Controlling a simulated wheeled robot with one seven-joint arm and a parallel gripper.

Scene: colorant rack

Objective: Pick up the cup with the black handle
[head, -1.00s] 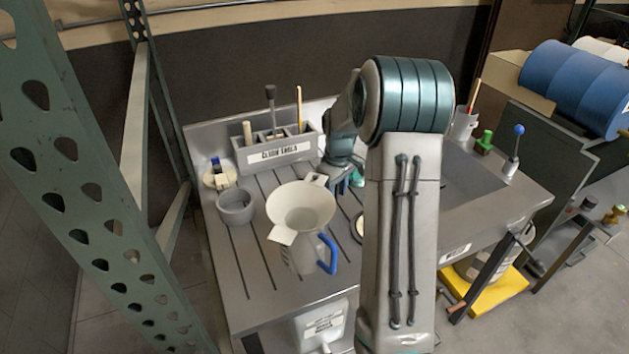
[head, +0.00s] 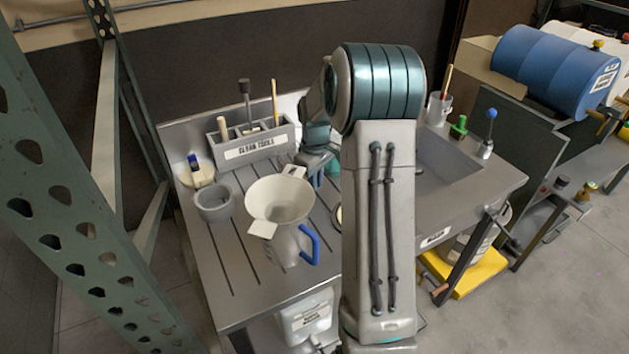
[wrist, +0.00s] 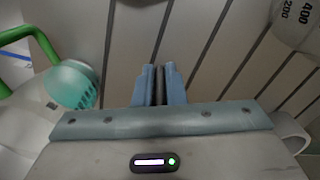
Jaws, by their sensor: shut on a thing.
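My gripper (wrist: 161,84) points down over the slatted bench top. Its two blue-grey fingers are close together, with a thin dark piece (wrist: 158,85) between them. I cannot tell for certain whether this is the cup's black handle. No whole cup with a black handle is clear in either view. A dark rounded edge (wrist: 142,2) shows at the top of the wrist view.
A pitcher with a blue handle (head: 311,245) holds a white funnel (head: 282,196). A grey bowl (head: 215,206) and the "CLEAN TOOLS" caddy (head: 252,148) stand left and behind. A teal-topped thing (wrist: 70,84) is beside my gripper. The bench's left front is clear.

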